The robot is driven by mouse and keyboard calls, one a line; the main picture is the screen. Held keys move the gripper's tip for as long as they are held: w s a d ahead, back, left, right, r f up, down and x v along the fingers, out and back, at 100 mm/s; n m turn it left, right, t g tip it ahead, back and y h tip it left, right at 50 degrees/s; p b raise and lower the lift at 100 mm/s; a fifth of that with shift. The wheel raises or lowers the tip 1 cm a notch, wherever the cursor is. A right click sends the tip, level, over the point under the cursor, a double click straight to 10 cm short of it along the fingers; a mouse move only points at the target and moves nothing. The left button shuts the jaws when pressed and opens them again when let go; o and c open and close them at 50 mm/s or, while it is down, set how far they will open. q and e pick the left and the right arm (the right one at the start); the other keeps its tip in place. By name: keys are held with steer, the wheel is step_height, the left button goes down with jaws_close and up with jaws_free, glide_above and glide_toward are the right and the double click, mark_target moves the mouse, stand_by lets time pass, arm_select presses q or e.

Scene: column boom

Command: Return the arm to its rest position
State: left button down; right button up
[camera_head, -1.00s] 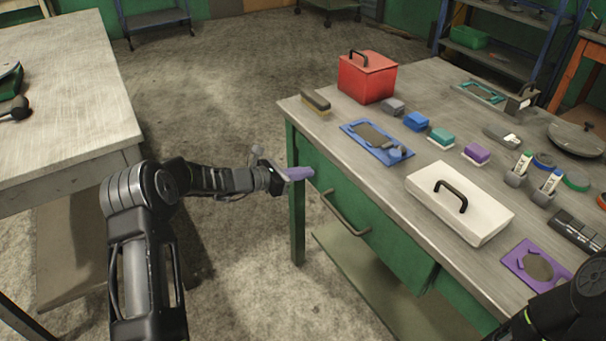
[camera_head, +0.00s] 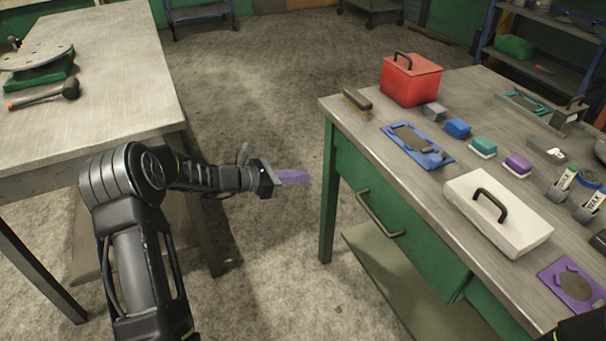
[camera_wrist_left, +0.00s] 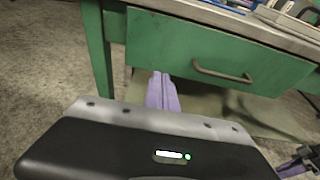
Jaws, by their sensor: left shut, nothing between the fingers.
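My left gripper (camera_head: 291,177) has purple fingers, which are shut with nothing between them. It hangs over the gap between the two tables, left of the green workbench and apart from it. My left arm (camera_head: 135,190) reaches in from the lower left, bent at the elbow. In the left wrist view the shut fingers (camera_wrist_left: 162,92) point toward the workbench's green drawer front (camera_wrist_left: 205,60) and its handle.
The green workbench (camera_head: 395,165) carries a red box (camera_head: 411,82), a white case (camera_head: 497,212), a blue tray (camera_head: 416,146) and several small blocks. A metal table (camera_head: 110,75) with a mallet (camera_head: 45,94) stands at the left. Concrete floor lies open between them.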

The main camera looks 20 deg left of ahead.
arm_select(q)
steer(key=s+d+f+m+g+y+p, duration=0.1)
steer(key=s+f+m+g+y, duration=0.2)
steer(key=s+f+m, duration=0.5)
steer(key=s+d+f+m+g+y, duration=0.15)
steer(key=s+f+g, duration=0.3)
steer(key=f, duration=0.75)
steer(key=s+d+m+g+p, duration=0.2)
steer(key=s+d+m+p, duration=0.4)
steer(key=s+d+m, duration=1)
steer(key=s+d, duration=0.6)
steer(key=s, duration=0.2)
steer(key=shift+d+r+m+g+p, duration=0.15)
steer(key=shift+d+m+g+p, duration=0.2)
steer(key=shift+p, duration=0.05)
steer(key=shift+y, duration=0.25)
